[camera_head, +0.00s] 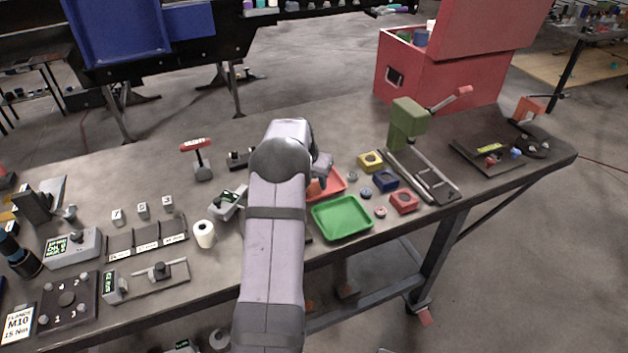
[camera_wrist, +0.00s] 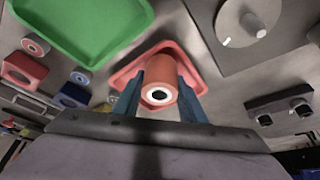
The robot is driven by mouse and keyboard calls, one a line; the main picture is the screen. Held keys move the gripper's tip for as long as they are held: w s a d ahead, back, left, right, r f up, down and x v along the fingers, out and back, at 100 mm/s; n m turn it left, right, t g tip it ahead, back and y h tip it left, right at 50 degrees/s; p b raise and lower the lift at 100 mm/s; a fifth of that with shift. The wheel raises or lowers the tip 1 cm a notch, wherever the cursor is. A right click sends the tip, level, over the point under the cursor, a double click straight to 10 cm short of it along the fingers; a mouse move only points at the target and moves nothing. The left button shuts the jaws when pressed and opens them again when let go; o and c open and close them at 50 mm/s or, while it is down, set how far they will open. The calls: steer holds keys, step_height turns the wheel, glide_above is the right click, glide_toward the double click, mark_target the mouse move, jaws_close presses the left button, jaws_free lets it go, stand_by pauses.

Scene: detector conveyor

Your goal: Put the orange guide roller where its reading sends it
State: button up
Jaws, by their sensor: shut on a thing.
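The orange guide roller (camera_wrist: 159,82) is between the two blue fingers of my gripper (camera_wrist: 160,98) in the wrist view, with its dark, white-ringed bore facing the camera. My gripper is shut on it. The roller is in front of the red tray (camera_wrist: 120,78); I cannot tell whether it touches the tray floor. The green tray (camera_head: 342,218) lies just in front of the red one. A grey device with a small screen (camera_head: 229,203) stands left of my arm; its reading is not legible.
Yellow (camera_head: 371,161), blue (camera_head: 385,180) and red (camera_head: 404,201) blocks and several small rollers lie right of the trays. A green press (camera_head: 408,122) stands behind them. A white roll (camera_head: 204,233) stands left of my arm.

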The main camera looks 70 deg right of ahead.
steer(key=shift+f, duration=0.35)
steer(key=shift+f, duration=0.2)
steer(key=o, duration=1)
steer(key=shift+r, duration=0.1)
